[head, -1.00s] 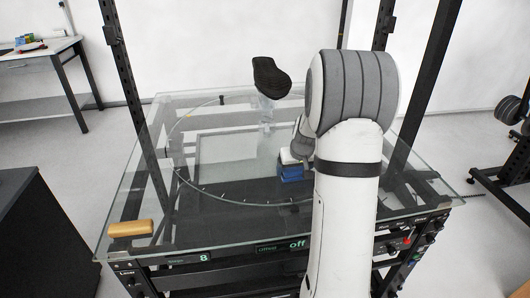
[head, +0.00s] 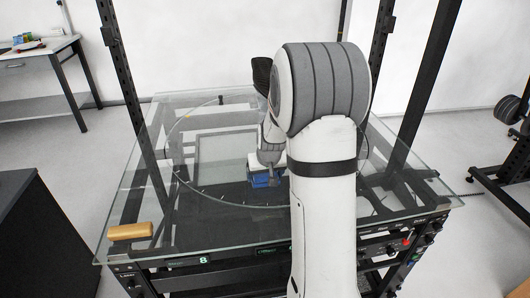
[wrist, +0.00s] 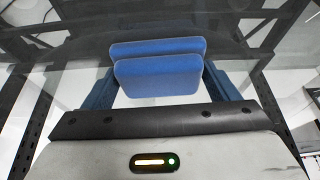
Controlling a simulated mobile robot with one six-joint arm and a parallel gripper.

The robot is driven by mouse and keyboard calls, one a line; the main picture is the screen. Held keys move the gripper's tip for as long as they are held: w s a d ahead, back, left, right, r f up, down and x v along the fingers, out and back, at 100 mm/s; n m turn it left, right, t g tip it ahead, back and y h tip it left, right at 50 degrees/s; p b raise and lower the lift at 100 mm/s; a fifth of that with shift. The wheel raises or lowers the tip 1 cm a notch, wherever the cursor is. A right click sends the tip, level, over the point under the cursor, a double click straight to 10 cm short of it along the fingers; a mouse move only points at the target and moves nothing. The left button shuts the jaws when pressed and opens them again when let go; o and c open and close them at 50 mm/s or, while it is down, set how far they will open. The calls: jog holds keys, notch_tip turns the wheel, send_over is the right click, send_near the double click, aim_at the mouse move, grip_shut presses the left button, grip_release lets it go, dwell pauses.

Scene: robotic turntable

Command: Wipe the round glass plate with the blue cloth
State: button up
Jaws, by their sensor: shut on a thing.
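The blue cloth (wrist: 158,78) is a folded blue pad held between the two fingers of my gripper (wrist: 160,88) in the wrist view. In the head view the cloth (head: 262,181) shows as a small blue patch low over the round glass plate (head: 190,196), partly hidden by my arm. My gripper (head: 266,168) is shut on it. I cannot tell whether the cloth touches the glass. The round plate is clear, with a thin marked rim, and its right part is hidden behind my arm.
A wooden block (head: 130,231) lies on the glass top's front left corner. Black posts rise at the back left and back right. A front panel (head: 395,238) with knobs runs along the near edge. A dark cabinet (head: 38,235) stands at the left.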

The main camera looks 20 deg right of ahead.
jog(key=shift+d+r+p, duration=0.1)
jog(key=shift+r+p, duration=1.95)
jog(key=shift+r, duration=2.05)
